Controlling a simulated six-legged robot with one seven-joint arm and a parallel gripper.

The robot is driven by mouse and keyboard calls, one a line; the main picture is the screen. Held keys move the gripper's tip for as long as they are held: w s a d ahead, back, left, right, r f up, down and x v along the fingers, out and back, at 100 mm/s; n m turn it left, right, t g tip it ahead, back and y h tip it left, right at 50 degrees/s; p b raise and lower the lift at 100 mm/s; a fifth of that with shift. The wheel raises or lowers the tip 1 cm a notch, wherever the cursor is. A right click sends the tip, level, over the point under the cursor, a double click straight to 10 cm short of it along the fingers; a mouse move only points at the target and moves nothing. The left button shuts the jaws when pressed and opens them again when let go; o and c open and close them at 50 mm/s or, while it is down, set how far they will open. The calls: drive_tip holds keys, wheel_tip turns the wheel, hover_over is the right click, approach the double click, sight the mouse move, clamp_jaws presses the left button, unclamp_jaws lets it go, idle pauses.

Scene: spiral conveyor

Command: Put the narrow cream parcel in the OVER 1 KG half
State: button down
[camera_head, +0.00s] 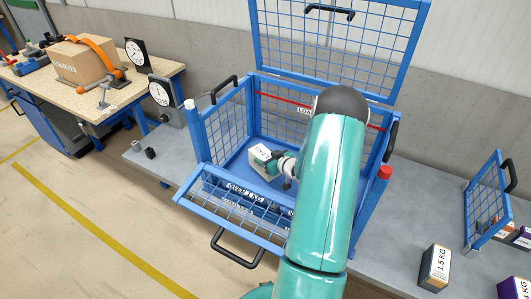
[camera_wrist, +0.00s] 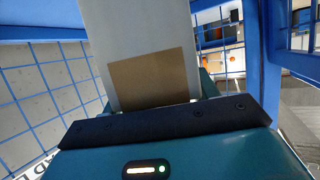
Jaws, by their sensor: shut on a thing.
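My gripper (camera_head: 272,168) reaches down into a blue wire-mesh cage (camera_head: 227,125) in the head view. It is shut on a narrow pale parcel (camera_head: 260,153) with dark print on its top; the print is too small to read surely. In the wrist view the parcel (camera_wrist: 125,35) stands out between the fingers, pale with a brown patch. The OVER 1 KG label (camera_head: 245,193) is on the cage's front side, near the lowered front flap. The parcel is above the cage's blue floor; whether it touches the floor cannot be told. My arm hides the cage's right part.
The cage's mesh lid (camera_head: 335,35) stands open behind. A parcel marked 1.5 KG (camera_head: 435,268) stands on the grey bench at right, near another blue mesh gate (camera_head: 487,200). A workbench (camera_head: 95,100) with a strapped carton is at left. The floor in front is clear.

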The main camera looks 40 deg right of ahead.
drive_tip(key=shift+w+d+f, duration=0.1)
drive_tip(key=shift+w+f, duration=0.1)
drive_tip(key=shift+f, duration=2.05)
drive_tip(key=shift+f, duration=0.15)
drive_tip(key=shift+c, duration=2.1)
unclamp_jaws()
drive_tip(key=shift+s+f, duration=0.1)
drive_tip(key=shift+f, duration=0.05)
